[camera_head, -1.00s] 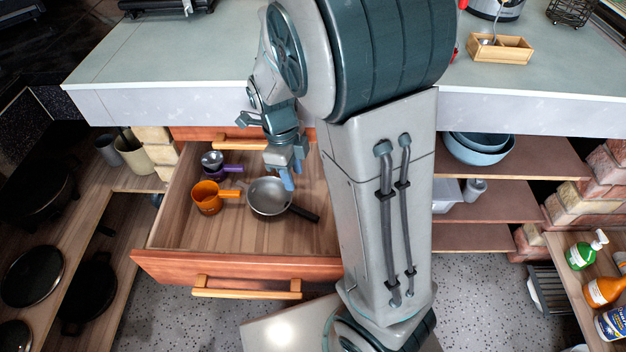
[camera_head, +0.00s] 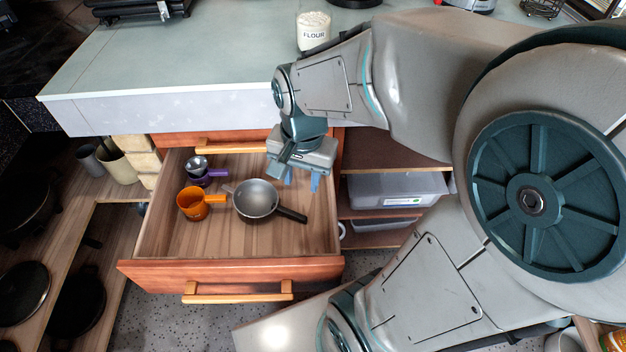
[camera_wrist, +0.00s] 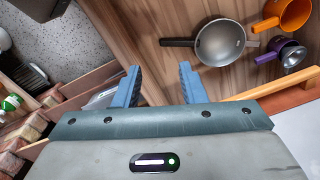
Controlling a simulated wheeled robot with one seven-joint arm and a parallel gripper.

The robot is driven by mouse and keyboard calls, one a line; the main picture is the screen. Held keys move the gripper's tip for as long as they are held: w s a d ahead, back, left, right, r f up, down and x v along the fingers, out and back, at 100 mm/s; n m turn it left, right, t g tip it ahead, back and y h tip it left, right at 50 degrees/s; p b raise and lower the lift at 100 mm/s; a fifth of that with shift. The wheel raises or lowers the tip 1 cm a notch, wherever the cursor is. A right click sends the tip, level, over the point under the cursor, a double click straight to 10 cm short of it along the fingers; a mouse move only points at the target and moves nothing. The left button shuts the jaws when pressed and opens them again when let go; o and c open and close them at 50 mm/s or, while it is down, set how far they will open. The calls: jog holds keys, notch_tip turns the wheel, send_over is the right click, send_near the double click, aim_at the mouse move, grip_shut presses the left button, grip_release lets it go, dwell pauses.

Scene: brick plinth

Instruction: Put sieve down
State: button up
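A grey round bowl with a black handle and a small tab opposite the handle (camera_head: 256,199), which I take to be the sieve, rests on the floor of the open wooden drawer (camera_head: 270,241). This sieve also shows in the wrist view (camera_wrist: 220,43). I cannot make out any mesh. My gripper (camera_head: 300,181) is above the right part of the drawer, to the upper right of the sieve and apart from it. In the wrist view my gripper (camera_wrist: 158,86) has its two blue fingers spread with nothing between them.
An orange pot (camera_head: 200,203) and a small purple-handled cup (camera_head: 198,166) stand left of the sieve in the drawer. The grey counter (camera_head: 180,62) overhangs the drawer's back, with a flour jar (camera_head: 313,32) on it. Shelves with a clear bin (camera_head: 397,188) are to the right.

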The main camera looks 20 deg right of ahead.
jog(key=shift+s+d+r+n+t, duration=0.2)
jog(key=shift+s+n, duration=0.45)
jog(key=shift+n, duration=0.7)
jog(key=shift+s+d+r+n+t, duration=0.1)
jog(key=shift+s+r+n, duration=0.2)
jog(key=shift+s+n, duration=0.7)
jog(key=shift+s+d+r+n+t, duration=0.15)
jog(key=shift+s+r+n, duration=0.15)
jog(key=shift+n, duration=1.35)
